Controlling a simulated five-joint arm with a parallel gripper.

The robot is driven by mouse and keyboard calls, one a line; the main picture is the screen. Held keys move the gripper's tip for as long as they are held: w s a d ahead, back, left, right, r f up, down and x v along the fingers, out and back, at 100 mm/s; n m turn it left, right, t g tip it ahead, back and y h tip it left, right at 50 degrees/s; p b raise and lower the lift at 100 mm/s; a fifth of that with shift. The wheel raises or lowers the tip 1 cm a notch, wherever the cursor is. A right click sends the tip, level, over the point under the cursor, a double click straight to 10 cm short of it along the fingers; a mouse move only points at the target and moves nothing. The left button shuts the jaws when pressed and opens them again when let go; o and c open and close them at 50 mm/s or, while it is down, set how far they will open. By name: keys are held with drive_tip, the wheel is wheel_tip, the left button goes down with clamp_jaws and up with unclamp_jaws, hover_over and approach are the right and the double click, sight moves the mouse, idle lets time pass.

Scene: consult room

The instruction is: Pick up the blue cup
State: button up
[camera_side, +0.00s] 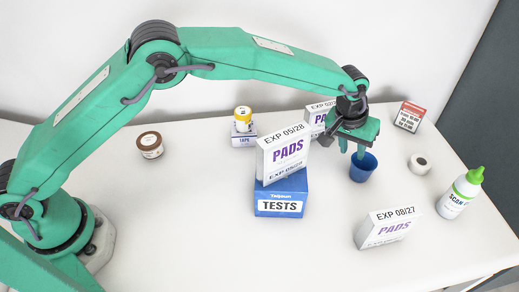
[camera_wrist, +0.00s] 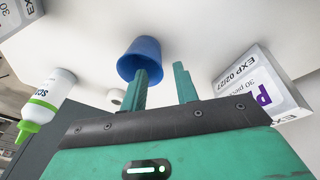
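The blue cup (camera_side: 363,170) stands upright on the white table in the side view, right under my gripper (camera_side: 352,149). My gripper is open, its two green fingers pointing down with a gap between them. In the side view the right finger overlaps the cup's rim. In the wrist view the cup (camera_wrist: 138,57) lies left of the gap of my gripper (camera_wrist: 166,68), and the left finger covers part of its right side. I cannot tell whether that finger touches the cup. Nothing is held between the fingers.
A PADS box (camera_side: 325,113) stands close behind my gripper. Another PADS box (camera_side: 284,150) sits on a blue TESTS box (camera_side: 281,204) to the left. A white roll (camera_side: 420,164), a scan bottle (camera_side: 458,196) and a PADS box (camera_side: 386,229) stand right and in front.

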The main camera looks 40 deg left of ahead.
sight(353, 156)
drive_tip(key=shift+w+f, duration=0.1)
drive_tip(key=shift+f, duration=0.25)
drive_tip(key=shift+x, duration=2.65)
drive_tip(key=shift+r, duration=0.1)
drive_tip(key=shift+c, duration=0.4)
clamp_jaws()
